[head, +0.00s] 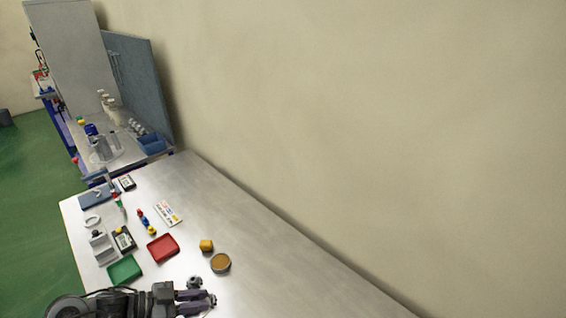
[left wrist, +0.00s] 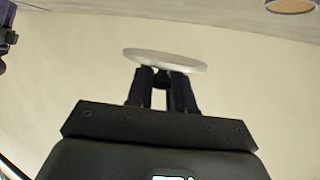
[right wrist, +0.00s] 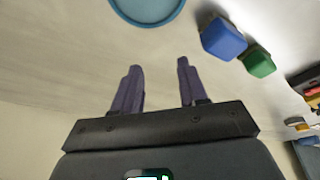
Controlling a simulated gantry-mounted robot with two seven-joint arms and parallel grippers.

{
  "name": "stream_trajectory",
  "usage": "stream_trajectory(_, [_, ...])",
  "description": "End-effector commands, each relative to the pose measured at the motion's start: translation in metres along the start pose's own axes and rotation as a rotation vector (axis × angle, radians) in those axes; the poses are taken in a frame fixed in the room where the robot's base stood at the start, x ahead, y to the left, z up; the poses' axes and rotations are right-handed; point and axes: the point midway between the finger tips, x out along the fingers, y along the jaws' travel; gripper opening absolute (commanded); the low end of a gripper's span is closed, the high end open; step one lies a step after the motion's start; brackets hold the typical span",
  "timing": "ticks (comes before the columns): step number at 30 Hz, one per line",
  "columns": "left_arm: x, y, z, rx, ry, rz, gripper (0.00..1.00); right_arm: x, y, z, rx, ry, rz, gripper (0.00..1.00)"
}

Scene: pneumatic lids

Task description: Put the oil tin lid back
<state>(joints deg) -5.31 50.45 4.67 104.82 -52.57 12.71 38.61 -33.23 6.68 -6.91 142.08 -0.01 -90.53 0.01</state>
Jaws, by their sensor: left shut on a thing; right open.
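My left gripper (head: 203,296) is low in the head view, beside the tin on the near side. In the left wrist view the left gripper (left wrist: 161,76) is shut on a thin, pale grey round lid (left wrist: 165,59). The lid is seen nearly edge-on; I cannot make it out clearly in the head view. The open oil tin (head: 220,263), round with a brown inside, stands on the table. It also shows at the top right of the left wrist view (left wrist: 290,5), apart from the lid. My right gripper (right wrist: 159,66) is open and empty.
Red (head: 163,248) and green (head: 125,269) trays lie to the left. The right wrist view shows a teal round object (right wrist: 147,10) and blue (right wrist: 223,39) and green (right wrist: 257,60) blocks. The table right of the tin is clear.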

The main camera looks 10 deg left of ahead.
Motion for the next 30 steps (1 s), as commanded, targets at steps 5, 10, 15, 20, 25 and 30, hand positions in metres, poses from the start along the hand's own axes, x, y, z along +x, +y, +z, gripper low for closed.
stream_trajectory(5, [0.051,0.027,-0.067,-0.006,0.018,-0.032,0.00,0.000,-0.001,0.000,0.003,0.000,-0.003,0.43])
stream_trajectory(10, [0.082,0.039,-0.117,-0.060,0.014,-0.150,0.00,0.000,-0.001,0.000,0.004,0.000,-0.002,0.43])
stream_trajectory(15, [0.088,0.040,-0.144,-0.117,0.011,-0.281,0.00,0.000,0.000,0.000,0.001,-0.001,0.001,0.43])
stream_trajectory(20, [0.082,0.036,-0.145,-0.181,0.005,-0.420,0.00,0.000,0.001,0.001,-0.004,-0.001,0.004,0.43])
stream_trajectory(25, [0.066,0.020,-0.124,-0.244,-0.001,-0.567,0.00,0.000,0.002,0.001,-0.009,-0.002,0.008,0.43])
stream_trajectory(30, [0.060,0.020,-0.142,-0.249,-0.001,-0.597,0.00,-0.027,0.003,-0.007,-0.009,-0.008,0.007,0.43])
